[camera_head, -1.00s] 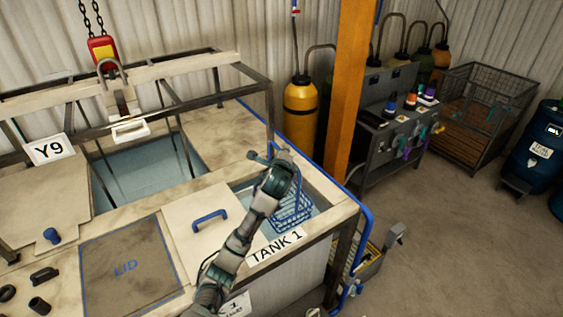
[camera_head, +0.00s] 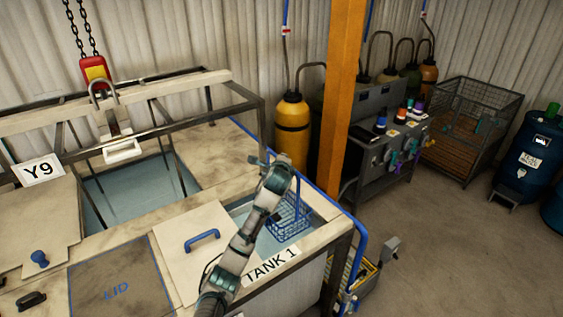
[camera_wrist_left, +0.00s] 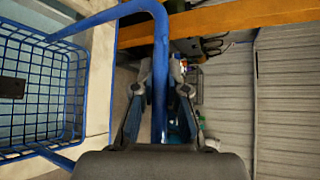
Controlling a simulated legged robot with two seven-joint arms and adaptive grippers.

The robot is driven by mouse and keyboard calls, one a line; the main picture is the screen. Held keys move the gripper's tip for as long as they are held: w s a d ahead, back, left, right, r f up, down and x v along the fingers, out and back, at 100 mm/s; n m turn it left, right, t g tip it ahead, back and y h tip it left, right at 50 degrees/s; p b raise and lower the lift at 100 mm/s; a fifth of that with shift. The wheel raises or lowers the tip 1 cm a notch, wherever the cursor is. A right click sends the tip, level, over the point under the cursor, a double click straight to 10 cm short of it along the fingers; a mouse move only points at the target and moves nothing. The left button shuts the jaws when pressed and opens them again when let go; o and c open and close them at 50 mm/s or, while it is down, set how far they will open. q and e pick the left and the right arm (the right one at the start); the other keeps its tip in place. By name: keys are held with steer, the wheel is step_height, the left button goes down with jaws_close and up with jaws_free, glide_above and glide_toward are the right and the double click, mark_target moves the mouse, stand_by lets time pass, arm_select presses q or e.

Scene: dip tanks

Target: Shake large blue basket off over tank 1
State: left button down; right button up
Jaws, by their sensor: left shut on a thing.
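The large blue basket (camera_head: 288,220) is a wire basket that appears in the head view over the open right part of tank 1 (camera_head: 250,245). Its mesh also shows at the left of the left wrist view (camera_wrist_left: 45,85). My left gripper (camera_wrist_left: 160,95) is shut on the basket's blue handle (camera_wrist_left: 160,45), which passes between its fingers. In the head view my left arm hides part of the tank opening. Whether the basket's bottom touches the water is unclear. My right gripper is in neither view.
A light cover with a blue handle (camera_head: 203,236) lies left of the opening. A blue pipe (camera_head: 362,250) runs along the tank's right side. A hoist (camera_head: 97,75) hangs over the larger tank at left. An orange post (camera_head: 346,90) stands behind. Open floor lies right.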

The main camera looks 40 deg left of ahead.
arm_select(q)
step_height(320, 180, down, 20)
steer(key=b, duration=0.4)
steer(key=shift+f, duration=0.25)
steer(key=shift+f+b, duration=0.5)
steer(key=shift+b, duration=0.4)
steer(key=shift+r, duration=0.1)
step_height(320, 180, up, 22)
steer(key=p, duration=0.5)
steer(key=shift+p, duration=0.4)
